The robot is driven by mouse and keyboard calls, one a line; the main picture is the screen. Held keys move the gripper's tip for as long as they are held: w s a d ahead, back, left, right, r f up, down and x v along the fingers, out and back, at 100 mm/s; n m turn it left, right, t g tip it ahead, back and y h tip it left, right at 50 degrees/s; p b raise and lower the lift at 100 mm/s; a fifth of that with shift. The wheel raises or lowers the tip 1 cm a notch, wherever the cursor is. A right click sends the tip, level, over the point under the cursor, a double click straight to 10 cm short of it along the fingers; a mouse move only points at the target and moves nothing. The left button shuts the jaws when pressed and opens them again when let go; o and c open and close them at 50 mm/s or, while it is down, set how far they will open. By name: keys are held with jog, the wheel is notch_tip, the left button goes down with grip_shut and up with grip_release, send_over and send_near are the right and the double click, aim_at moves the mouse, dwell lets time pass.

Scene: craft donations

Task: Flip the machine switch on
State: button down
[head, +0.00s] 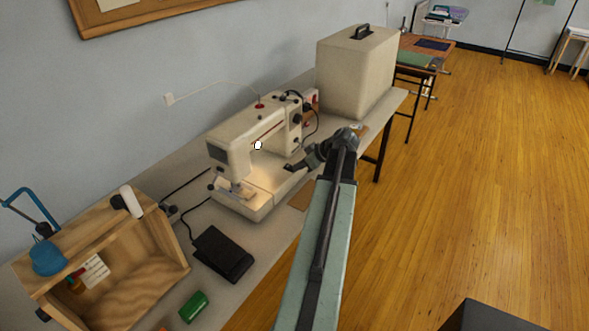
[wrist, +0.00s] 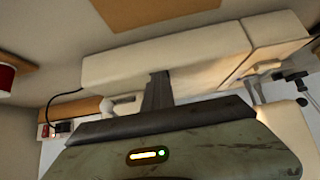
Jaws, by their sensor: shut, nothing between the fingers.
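The cream sewing machine (head: 232,152) stands on the long table, with a warm glow over its bed and a small bright white spot on its front. It also fills the upper middle of the wrist view (wrist: 150,65). My gripper (head: 290,167) is shut and empty, at the right end of the machine's bed, below its upright column. In the wrist view my fingers (wrist: 157,88) show as a dark shape before the machine's body. I cannot tell whether they touch it. I cannot clearly make out the machine switch or its position.
A cream case (head: 355,75) stands behind the machine. A black foot pedal (head: 222,254) and a wooden box (head: 155,275) lie nearer. A white socket block with a red part (wrist: 44,131) and a dark plug shows in the wrist view. The wooden floor (head: 470,180) at right is clear.

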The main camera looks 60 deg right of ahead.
jog(key=shift+w+a, duration=0.2)
jog(key=shift+w, duration=0.05)
jog(key=shift+d+r+p, duration=0.25)
jog(key=shift+r+p, duration=0.55)
jog(key=shift+p, duration=0.05)
jog(key=shift+r+p, duration=0.3)
jog(key=shift+p, duration=0.05)
jog(key=r+p, duration=0.4)
jog(key=shift+w+r, duration=0.1)
jog(key=shift+w, duration=0.25)
jog(key=p+v, duration=0.7)
jog(key=v, duration=0.2)
jog(key=shift+r, duration=0.2)
